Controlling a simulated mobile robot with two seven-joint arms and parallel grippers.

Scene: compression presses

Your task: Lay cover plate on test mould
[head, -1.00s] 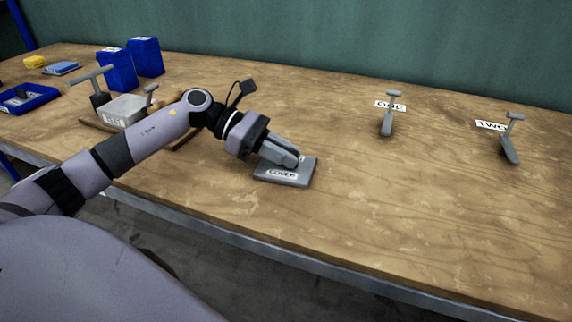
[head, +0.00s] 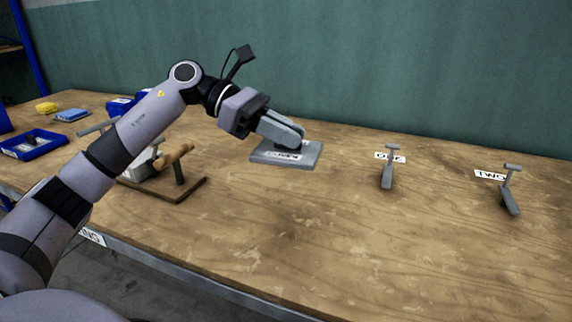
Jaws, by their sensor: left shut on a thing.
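The grey cover plate (head: 262,157) is a flat rectangular slab with a white label, in the middle of the head view. My left gripper (head: 290,140) is shut on its top, and the plate hangs level above the wooden table. To the left, partly behind my left arm, stands a pale grey box-like body (head: 143,168) with a wooden frame (head: 160,192) around its base. I cannot tell whether this is the test mould. My right gripper is out of view.
Two grey T-handled tools stand by labels ONE (head: 388,170) and TWO (head: 510,195). A blue tray (head: 35,145), blue boxes (head: 120,106), a yellow item (head: 46,107) and a blue item (head: 72,115) are at the left. The table's middle and front right are clear.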

